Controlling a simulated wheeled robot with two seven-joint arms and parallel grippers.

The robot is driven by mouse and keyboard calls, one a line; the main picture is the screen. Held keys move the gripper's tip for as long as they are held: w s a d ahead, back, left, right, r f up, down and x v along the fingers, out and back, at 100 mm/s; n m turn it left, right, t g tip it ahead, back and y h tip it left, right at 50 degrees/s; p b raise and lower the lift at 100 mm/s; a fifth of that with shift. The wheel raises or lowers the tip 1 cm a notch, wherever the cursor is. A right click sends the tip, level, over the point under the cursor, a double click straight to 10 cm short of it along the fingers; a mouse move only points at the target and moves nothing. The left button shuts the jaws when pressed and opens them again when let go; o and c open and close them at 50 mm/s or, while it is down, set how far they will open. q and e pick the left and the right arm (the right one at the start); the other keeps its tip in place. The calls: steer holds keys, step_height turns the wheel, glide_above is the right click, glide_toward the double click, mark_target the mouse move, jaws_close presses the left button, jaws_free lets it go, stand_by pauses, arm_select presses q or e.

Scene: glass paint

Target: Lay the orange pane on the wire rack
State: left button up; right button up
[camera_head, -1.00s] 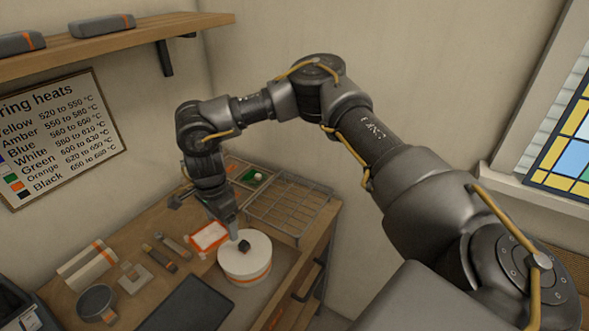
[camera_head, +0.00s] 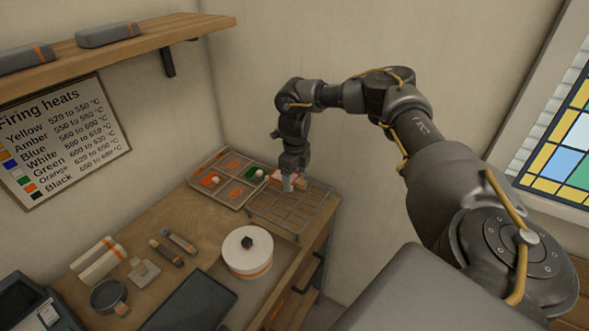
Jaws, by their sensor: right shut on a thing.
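The wire rack (camera_head: 308,211) lies at the back right corner of the bench. My right gripper (camera_head: 289,187) points down over the rack's back left part and is shut on the orange pane (camera_head: 275,177). Only a small orange and white part of the pane shows, left of the fingers; the gripper hides the rest. I cannot tell whether the pane touches the rack's wires. My left gripper is out of view.
A compartment tray (camera_head: 233,193) with orange and green items stands left of the rack. A white round pot (camera_head: 247,254) with a black knob stands in front. Tools (camera_head: 165,252), a dark mat (camera_head: 188,303) and a round dish (camera_head: 108,295) lie nearer. A shelf (camera_head: 120,42) overhangs at left.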

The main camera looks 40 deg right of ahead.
steer(key=b, duration=0.4)
glide_above(295, 198)
steer(key=shift+f, duration=2.3)
steer(key=shift+f+b, duration=0.45)
steer(key=shift+f, duration=0.5)
steer(key=shift+s+f, duration=0.1)
steer(key=o, duration=1)
steer(key=shift+o, duration=0.2)
steer(key=shift+p, duration=0.35)
step_height(295, 198, up, 7)
steer(key=p, duration=0.6)
